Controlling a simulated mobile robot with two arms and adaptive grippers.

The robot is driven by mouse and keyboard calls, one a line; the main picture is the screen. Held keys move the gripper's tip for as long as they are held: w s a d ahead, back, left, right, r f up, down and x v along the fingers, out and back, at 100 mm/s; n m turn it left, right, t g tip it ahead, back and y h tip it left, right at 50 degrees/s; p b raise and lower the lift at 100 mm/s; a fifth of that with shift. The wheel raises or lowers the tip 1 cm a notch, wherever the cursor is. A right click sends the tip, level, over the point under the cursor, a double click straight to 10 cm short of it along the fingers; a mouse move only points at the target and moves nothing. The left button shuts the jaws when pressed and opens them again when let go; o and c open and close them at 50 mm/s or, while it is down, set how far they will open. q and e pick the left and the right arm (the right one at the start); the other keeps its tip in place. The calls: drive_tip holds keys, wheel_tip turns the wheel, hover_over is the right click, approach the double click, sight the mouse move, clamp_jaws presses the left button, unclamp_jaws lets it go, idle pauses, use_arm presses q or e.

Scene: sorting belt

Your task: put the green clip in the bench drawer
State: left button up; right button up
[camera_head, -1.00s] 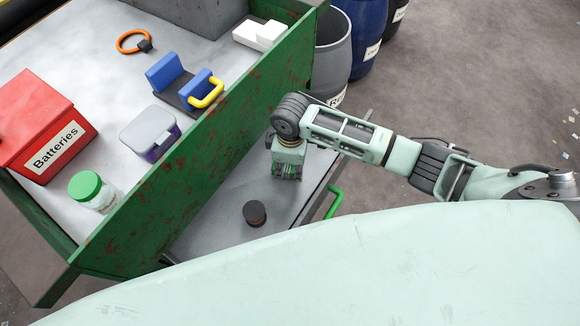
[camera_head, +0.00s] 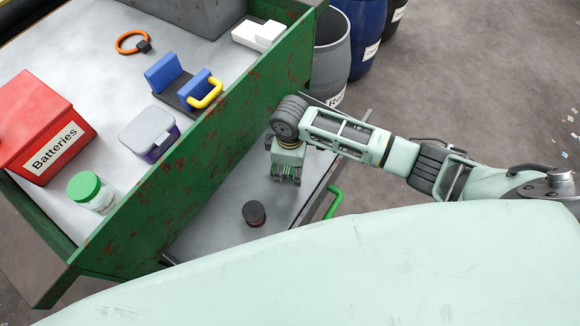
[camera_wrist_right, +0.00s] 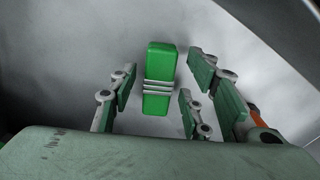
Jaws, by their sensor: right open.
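The green clip (camera_wrist_right: 160,62) shows in the right wrist view, a green block with pale bands, lying on the grey floor of the open bench drawer. The drawer (camera_head: 200,232) is pulled out under the green bench side. My right gripper (camera_head: 286,182) is down inside the drawer in the head view. Its fingers (camera_wrist_right: 162,105) are spread on both sides of the clip in the wrist view, not closed on it. The clip cannot be made out in the head view, where the gripper covers that spot. My left gripper is not in view.
A dark round object (camera_head: 254,213) lies in the drawer near my right gripper. The drawer has a green handle (camera_head: 334,202). The rusty green bench wall (camera_head: 200,150) rises beside the arm. On the bench stand a red batteries box (camera_head: 40,115) and a green-lidded jar (camera_head: 92,192).

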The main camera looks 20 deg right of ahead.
sight(290, 170)
wheel_tip(290, 170, up, 12)
drive_tip(key=p, duration=0.1)
idle(0.5)
